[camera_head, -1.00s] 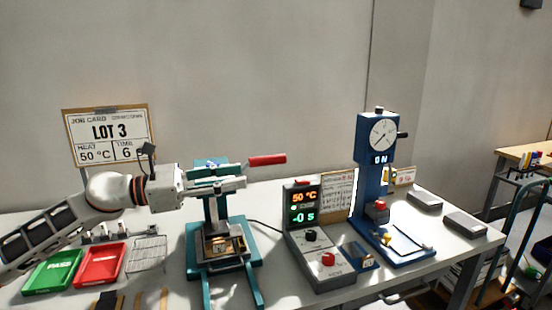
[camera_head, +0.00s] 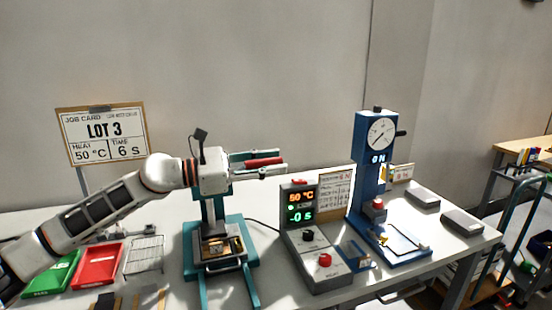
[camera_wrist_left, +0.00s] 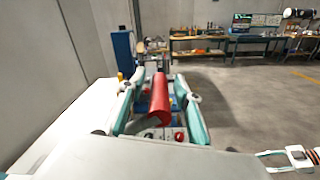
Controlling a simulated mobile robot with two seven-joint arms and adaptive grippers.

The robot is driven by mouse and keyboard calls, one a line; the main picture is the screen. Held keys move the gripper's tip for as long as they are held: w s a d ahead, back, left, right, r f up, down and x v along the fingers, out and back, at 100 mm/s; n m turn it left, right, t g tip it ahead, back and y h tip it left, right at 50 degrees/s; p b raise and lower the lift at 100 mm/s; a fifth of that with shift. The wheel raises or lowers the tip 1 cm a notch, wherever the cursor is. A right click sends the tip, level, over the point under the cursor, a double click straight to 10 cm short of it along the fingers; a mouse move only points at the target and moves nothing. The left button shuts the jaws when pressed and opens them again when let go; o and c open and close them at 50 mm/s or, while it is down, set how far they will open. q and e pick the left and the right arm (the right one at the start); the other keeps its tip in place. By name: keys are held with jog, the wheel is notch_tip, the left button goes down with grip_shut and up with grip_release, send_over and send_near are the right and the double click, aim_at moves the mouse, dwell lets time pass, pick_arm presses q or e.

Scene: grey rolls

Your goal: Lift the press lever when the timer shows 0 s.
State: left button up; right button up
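The teal press (camera_head: 207,262) stands on the table in the head view. Its lever's red handle (camera_head: 263,162) points right and also shows in the left wrist view (camera_wrist_left: 160,100). My left gripper (camera_head: 272,163) is around the handle, one teal finger on each side. In the wrist view the fingers (camera_wrist_left: 160,104) are open, with gaps beside the handle. The timer on the control box (camera_head: 300,216) reads "-0 s" in green, under an orange "50 °C".
A job card (camera_head: 103,137) reads LOT 3, 50 °C, 6 s. Green (camera_head: 52,278) and red (camera_head: 97,268) trays and a wire rack (camera_head: 144,256) lie left of the press. A blue dial gauge stand (camera_head: 370,190) stands right of the control box.

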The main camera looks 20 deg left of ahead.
pick_arm(q)
jog(key=shift+w+d, duration=0.4)
jog(key=shift+d, duration=0.2)
grip_shut()
